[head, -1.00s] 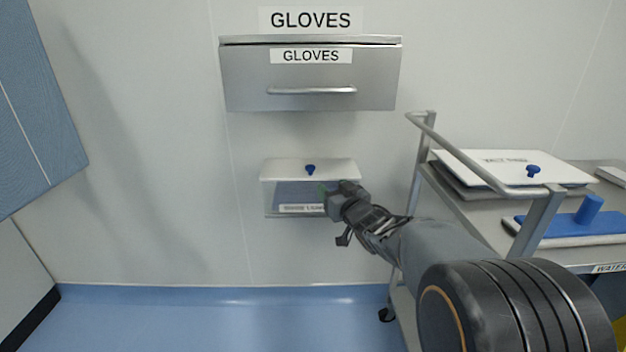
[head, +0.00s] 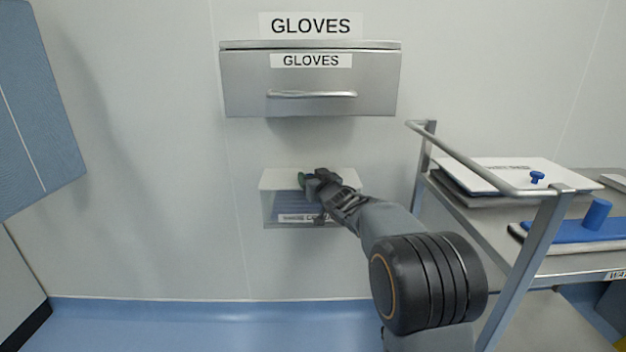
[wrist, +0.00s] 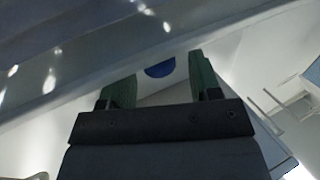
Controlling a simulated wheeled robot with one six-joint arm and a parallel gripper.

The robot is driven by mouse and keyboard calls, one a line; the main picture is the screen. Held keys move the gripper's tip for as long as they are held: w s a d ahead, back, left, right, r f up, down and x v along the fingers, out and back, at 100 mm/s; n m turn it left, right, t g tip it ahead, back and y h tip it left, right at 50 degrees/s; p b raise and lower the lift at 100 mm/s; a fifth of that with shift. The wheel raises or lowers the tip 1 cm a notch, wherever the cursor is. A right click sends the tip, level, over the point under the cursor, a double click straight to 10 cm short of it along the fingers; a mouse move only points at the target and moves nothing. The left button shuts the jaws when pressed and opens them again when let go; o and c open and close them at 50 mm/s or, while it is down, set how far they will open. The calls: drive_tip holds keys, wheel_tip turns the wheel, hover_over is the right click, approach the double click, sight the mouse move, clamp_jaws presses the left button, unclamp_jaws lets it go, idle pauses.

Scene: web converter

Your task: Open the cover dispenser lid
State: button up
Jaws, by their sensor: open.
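The cover dispenser (head: 285,210) is a clear box on the wall with blue contents and a partly hidden label on its front. Its white lid (head: 277,180) lies closed on top. My gripper (head: 304,180) is at the lid and hides its blue knob in the head view. In the wrist view my gripper (wrist: 158,85) is open, with a green finger on each side. The blue knob (wrist: 160,68) shows between and just beyond the fingers. I cannot tell whether they touch it.
A steel gloves dispenser (head: 310,80) hangs on the wall above.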

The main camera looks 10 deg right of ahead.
clamp_jaws()
idle(0.6)
